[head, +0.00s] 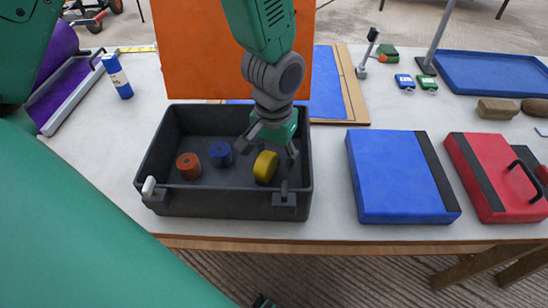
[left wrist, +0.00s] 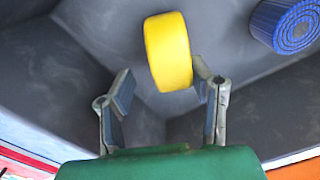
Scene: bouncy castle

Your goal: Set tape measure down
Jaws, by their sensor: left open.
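A yellow round thing (head: 266,166), which may be the tape measure, stands on its edge inside the dark grey open box (head: 228,203). My left gripper (head: 268,153) reaches down into the box, open, with its fingers just above and around the yellow thing. In the left wrist view the yellow thing (left wrist: 168,50) lies beyond the fingers (left wrist: 163,88), close to the right finger; I cannot tell whether they touch. No thing is held. My right gripper is not in view.
An orange-brown roll (head: 188,166) and a blue roll (head: 220,154) are in the box to the left. A blue case (head: 393,177) and a red case (head: 480,165) lie to the right. An orange panel (head: 195,50) stands behind.

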